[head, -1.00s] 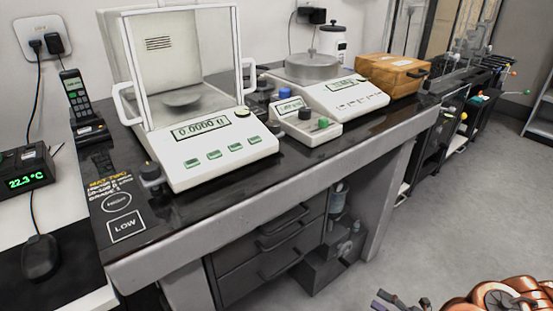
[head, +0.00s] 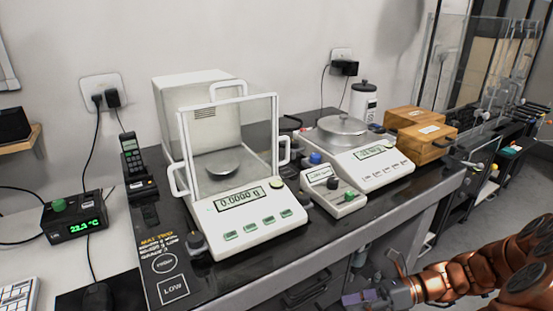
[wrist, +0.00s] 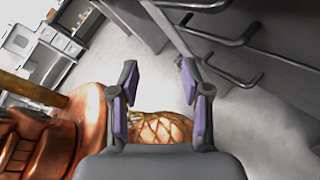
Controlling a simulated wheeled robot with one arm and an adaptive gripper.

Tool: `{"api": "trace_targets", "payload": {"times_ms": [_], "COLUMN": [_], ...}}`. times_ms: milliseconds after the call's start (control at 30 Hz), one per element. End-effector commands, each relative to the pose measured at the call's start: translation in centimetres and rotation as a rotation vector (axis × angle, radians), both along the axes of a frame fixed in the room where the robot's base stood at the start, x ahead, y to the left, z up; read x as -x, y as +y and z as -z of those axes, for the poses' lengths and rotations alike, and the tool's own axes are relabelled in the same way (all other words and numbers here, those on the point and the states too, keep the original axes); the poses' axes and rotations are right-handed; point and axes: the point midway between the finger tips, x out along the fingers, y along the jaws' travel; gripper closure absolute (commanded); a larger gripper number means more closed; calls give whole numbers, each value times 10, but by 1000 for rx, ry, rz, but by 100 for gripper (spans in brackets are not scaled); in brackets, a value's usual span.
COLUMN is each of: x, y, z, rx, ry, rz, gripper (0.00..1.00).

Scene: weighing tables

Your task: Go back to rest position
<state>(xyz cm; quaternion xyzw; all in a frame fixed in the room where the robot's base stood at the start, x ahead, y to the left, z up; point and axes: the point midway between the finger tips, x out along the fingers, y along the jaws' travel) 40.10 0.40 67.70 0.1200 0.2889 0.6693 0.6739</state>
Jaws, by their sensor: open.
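My gripper (head: 370,299) shows at the bottom of the head view, low in front of the weighing table, at the end of my copper-coloured arm. In the wrist view my gripper (wrist: 161,100) has its two purple-padded fingers spread apart with nothing between them. Behind the fingers are grey floor and a copper, ribbed part of my own body. The gripper is apart from the table and touches nothing that I can see.
The dark weighing table (head: 300,250) carries a glass-sided balance (head: 250,225) reading 0.0000 g, a second scale (head: 370,165) and a small control box (head: 333,192). Wooden boxes (head: 418,143) stand at the right. Drawer handles (wrist: 235,78) are near the gripper. Grey floor (head: 480,215) is open at right.

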Motion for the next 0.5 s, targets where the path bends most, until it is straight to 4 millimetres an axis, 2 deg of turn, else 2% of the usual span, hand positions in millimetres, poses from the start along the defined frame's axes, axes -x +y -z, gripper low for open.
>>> {"api": "trace_targets", "payload": {"times_ms": [33, 100, 300, 500], "x": [6, 15, 43, 73], "y": [9, 18, 39, 52], "z": [-23, -39, -85, -125], "rx": [29, 63, 155, 235], "ry": [-52, -119, -313, -496], "rz": [-53, -123, -324, -530], "gripper": [52, 52, 52, 52]}}
